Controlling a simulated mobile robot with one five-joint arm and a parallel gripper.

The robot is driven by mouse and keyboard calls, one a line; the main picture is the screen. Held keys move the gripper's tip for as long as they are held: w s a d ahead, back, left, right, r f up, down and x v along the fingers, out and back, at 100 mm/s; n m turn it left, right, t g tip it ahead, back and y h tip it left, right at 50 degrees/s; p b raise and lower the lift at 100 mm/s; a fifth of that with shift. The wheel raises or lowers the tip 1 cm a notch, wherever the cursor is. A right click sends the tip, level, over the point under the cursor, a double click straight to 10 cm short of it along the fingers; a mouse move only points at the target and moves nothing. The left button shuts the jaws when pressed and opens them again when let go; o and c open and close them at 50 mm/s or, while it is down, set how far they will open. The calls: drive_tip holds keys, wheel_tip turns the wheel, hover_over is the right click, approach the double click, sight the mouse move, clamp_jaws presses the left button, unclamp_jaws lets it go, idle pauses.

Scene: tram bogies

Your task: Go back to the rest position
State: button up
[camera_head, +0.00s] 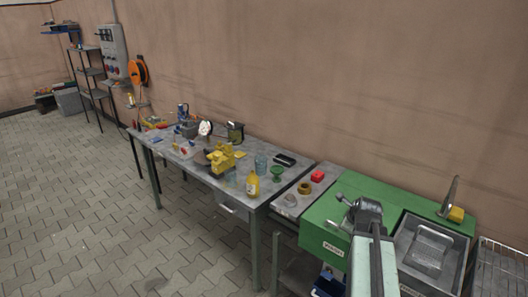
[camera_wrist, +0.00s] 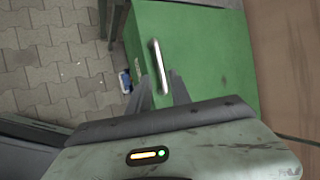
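My gripper (camera_head: 339,211) is above the left part of the green cabinet (camera_head: 317,212) in the head view, at the end of my outstretched arm. In the wrist view my gripper (camera_wrist: 160,90) shows two dark fingers with a gap between them.
A metal sink (camera_head: 432,249) is right of my gripper. A grey workbench (camera_head: 240,195) to the left holds a yellow vise (camera_head: 221,158), a yellow bottle (camera_head: 252,185) and a green funnel-like item (camera_head: 277,173). Paved floor (camera_head: 80,220) is open at left.

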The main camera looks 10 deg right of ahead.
drive_tip(key=w+a+f+n+y, duration=0.1)
drive_tip(key=a+n, duration=0.1)
drive_tip(key=a, duration=0.6)
drive_tip(key=w+a+n+g+y, duration=0.1)
drive_tip(key=w+a+n, duration=0.15)
drive_tip(key=a, duration=0.55)
drive_tip(key=w+a+f+n+y, duration=0.1)
drive_tip(key=a+n, duration=0.2)
drive_tip(key=a, duration=0.5)
drive_tip(key=s+a+f+n+g, duration=0.25)
drive_tip(key=s+a+n, duration=0.25)
drive_tip(key=a+n, duration=0.35)
drive_tip(key=s+n+g+h, duration=0.1)
drive_tip(key=s+n+g, duration=0.3)
drive_tip(key=s+n, duration=0.3)
drive_tip(key=n, duration=0.4)
drive_tip(key=shift+s+f+n, duration=0.25)
drive_tip(key=shift+s+n, duration=0.1)
drive_tip(key=shift+n, duration=0.05)
drive_tip(key=shift+d, duration=0.1)
